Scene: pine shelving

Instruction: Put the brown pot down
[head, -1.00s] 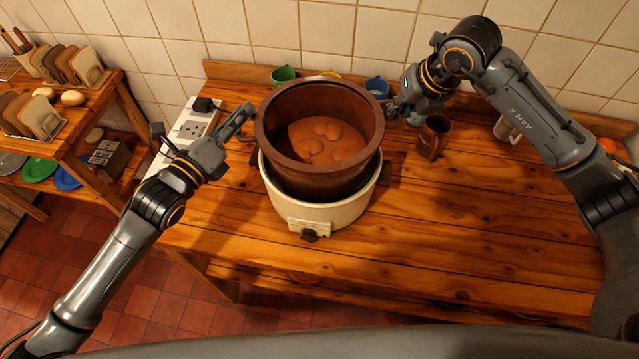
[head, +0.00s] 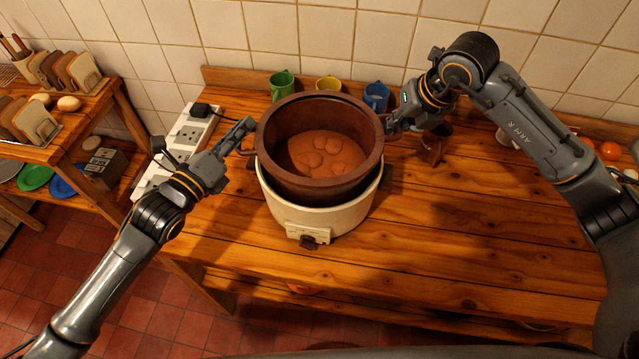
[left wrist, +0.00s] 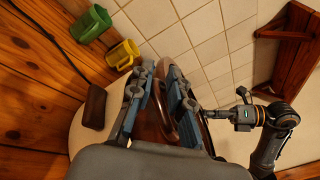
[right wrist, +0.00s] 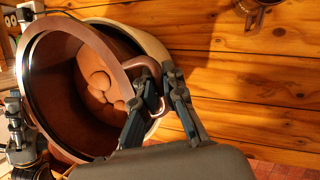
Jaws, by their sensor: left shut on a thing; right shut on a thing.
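The brown pot (head: 330,185) holds a brown stew with several lumps. It sits upright over the cream cooker (head: 318,222), its lower part inside or just above the cooker's rim; I cannot tell whether it touches the bottom. My left gripper (head: 245,138) is shut on the pot's left handle; the left wrist view shows the fingers (left wrist: 158,105) around it. My right gripper (head: 388,125) is shut on the right handle; the right wrist view shows that handle (right wrist: 150,80) between the fingers (right wrist: 152,100).
Green (head: 282,84), yellow (head: 328,84) and blue (head: 376,96) cups stand behind the pot by the tiled wall. A brown mug (head: 433,150) is beside my right gripper. A power strip (head: 190,135) lies at left. The table's right front (head: 470,240) is clear.

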